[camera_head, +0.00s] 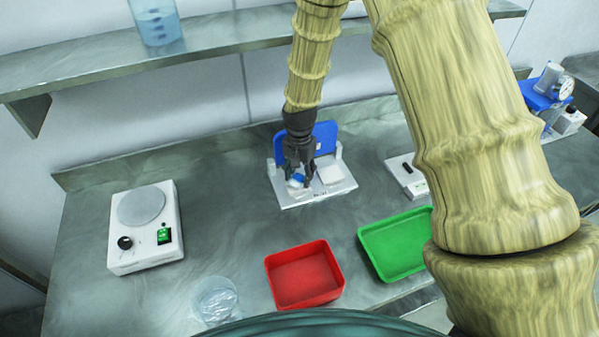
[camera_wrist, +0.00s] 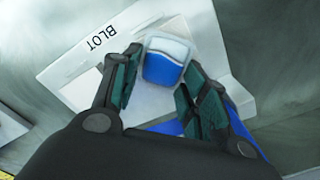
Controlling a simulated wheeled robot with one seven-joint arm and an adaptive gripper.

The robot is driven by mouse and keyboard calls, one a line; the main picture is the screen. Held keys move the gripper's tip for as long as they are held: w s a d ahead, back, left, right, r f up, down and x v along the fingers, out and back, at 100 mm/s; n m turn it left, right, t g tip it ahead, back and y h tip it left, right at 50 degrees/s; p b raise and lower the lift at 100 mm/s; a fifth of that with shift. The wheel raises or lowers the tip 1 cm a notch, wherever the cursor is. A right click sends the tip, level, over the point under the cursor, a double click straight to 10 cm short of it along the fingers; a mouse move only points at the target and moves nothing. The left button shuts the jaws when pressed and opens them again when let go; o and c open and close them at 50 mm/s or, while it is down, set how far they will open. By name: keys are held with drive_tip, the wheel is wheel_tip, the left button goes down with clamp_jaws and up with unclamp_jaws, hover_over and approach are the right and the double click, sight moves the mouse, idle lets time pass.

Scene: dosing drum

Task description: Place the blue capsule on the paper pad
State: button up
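The blue capsule (camera_wrist: 164,63), blue with a whitish end, lies between the fingertips in the wrist view. In the head view a bit of its blue (camera_head: 298,178) shows under the fingers. My gripper (camera_wrist: 163,72) points down over the left side of the white stand marked BLOT; it also shows in the head view (camera_head: 300,178). Its fingers are spread, with a narrow gap left of the capsule; contact on the right is unclear. The white stand (camera_head: 318,198) has a blue back plate (camera_head: 325,137). A white pad-like block (camera_head: 331,174) sits at its right. The surface beneath the capsule is mostly hidden.
A red tray (camera_head: 304,275) and a green tray (camera_head: 396,244) stand in front. A round-plate device (camera_head: 144,227) stands left, a clear dish (camera_head: 215,300) at the front. A small white device (camera_head: 407,176) is right of the stand. A shelf (camera_head: 200,50) runs above.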

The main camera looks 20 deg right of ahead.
sight(300, 175)
drive_tip(key=shift+o, duration=0.6)
drive_tip(key=shift+r+b, duration=1.2)
drive_tip(key=shift+r, duration=2.75)
